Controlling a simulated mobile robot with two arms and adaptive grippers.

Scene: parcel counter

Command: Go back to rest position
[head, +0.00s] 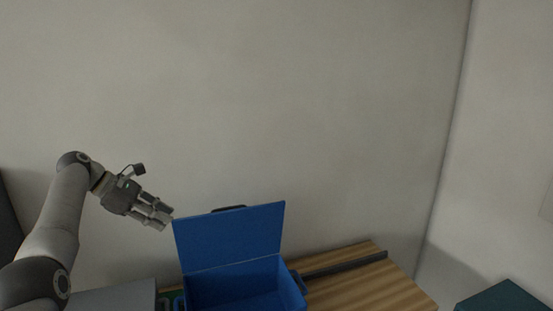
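My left gripper (158,214) is raised at the left in the head view, in front of the wall. Its fingers point right and slightly down, close to the upper left corner of the open blue case lid. I cannot tell whether it touches the lid. Its fingers lie close together in this view, and whether they are open or shut is unclear. Nothing is seen held in them. My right gripper is not in view.
A blue case (230,238) with its lid up stands on a wooden counter (375,290). A dark bar (345,264) lies along the counter's back. A grey surface (115,298) is at lower left, a dark teal object (504,298) at lower right. The air above the case is free.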

